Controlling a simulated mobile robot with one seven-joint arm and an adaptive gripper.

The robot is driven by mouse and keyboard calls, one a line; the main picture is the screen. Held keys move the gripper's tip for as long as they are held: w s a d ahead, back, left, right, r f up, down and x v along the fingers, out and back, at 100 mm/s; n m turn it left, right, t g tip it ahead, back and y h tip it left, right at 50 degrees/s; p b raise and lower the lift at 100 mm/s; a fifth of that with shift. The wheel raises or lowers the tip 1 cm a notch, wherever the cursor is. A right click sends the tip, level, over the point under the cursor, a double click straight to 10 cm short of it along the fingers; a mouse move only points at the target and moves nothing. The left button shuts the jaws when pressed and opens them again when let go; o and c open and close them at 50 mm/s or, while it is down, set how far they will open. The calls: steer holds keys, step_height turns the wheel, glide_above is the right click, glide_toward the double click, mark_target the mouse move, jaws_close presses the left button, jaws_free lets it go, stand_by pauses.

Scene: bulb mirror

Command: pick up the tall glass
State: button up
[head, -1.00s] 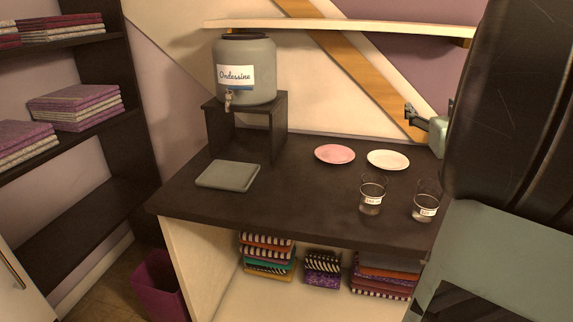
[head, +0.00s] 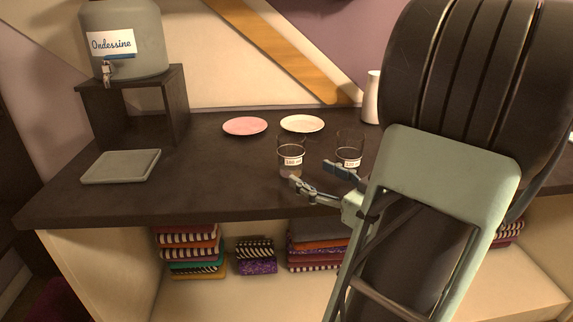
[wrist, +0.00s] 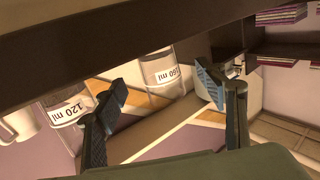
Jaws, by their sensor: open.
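Two clear glasses with white labels stand upright on the dark counter. The left glass (head: 291,162) and the right glass (head: 349,155) look alike in the head view, and I cannot tell which is taller. My gripper (head: 318,180) is open and empty, just in front of them and apart from both. In the wrist view, which is turned over, the left glass (wrist: 163,74) shows between my gripper's (wrist: 163,90) spread fingers, its label seeming to read 160 ml. The right glass (wrist: 68,112), labelled 120 ml, is partly behind one finger.
A pink plate (head: 245,126) and a white plate (head: 302,123) lie behind the glasses. A white cylinder (head: 372,98) stands at the back right. A grey square slab (head: 121,166) and a dispenser (head: 124,40) on a stand are at left. The counter's middle-left is clear.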

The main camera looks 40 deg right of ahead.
mark_target(299, 165)
steer(key=w+b, duration=0.2)
steer(key=w, duration=0.7)
steer(key=shift+f, duration=0.15)
steer(key=shift+c, duration=0.4)
steer(key=c, duration=1.4)
